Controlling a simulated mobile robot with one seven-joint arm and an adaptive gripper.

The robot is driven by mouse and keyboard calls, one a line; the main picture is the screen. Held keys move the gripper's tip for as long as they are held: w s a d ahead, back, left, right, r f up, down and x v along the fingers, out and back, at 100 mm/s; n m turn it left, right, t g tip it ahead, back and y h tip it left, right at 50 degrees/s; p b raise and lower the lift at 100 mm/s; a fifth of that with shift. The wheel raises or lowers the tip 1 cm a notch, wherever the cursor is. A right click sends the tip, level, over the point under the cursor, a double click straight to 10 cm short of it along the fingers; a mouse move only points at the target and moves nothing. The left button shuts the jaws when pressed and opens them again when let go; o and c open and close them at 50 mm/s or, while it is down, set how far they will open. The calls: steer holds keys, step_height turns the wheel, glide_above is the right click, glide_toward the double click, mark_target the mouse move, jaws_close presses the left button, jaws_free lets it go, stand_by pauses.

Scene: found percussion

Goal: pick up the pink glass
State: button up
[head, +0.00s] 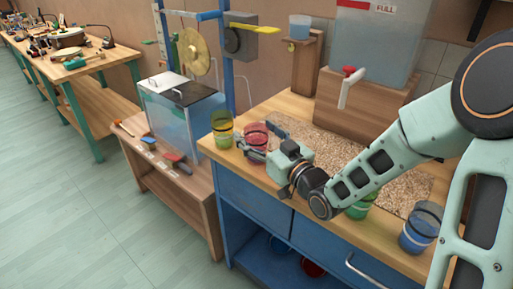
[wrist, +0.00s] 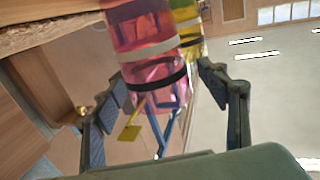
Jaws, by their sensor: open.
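The pink glass (head: 255,134) stands on the wooden worktop near its left end in the head view. In the wrist view the pink glass (wrist: 150,40) is see-through, with a pale band and a dark band around it. My gripper (head: 257,155) is open beside the glass on its near side. In the wrist view my gripper (wrist: 165,85) has one finger to each side of the glass's line, and the dark-banded end lies near the fingertips. I cannot tell whether the fingers touch the glass.
A yellow glass (head: 222,130) stands close to the left of the pink one, and behind it in the wrist view (wrist: 188,25). A green glass (head: 362,206) and a blue glass (head: 420,228) stand further right. A speckled mat (head: 395,170) covers the worktop's middle. A clear tank (head: 368,40) stands behind.

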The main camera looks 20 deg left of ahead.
steer(key=c, duration=1.4)
steer(key=shift+r, duration=0.25)
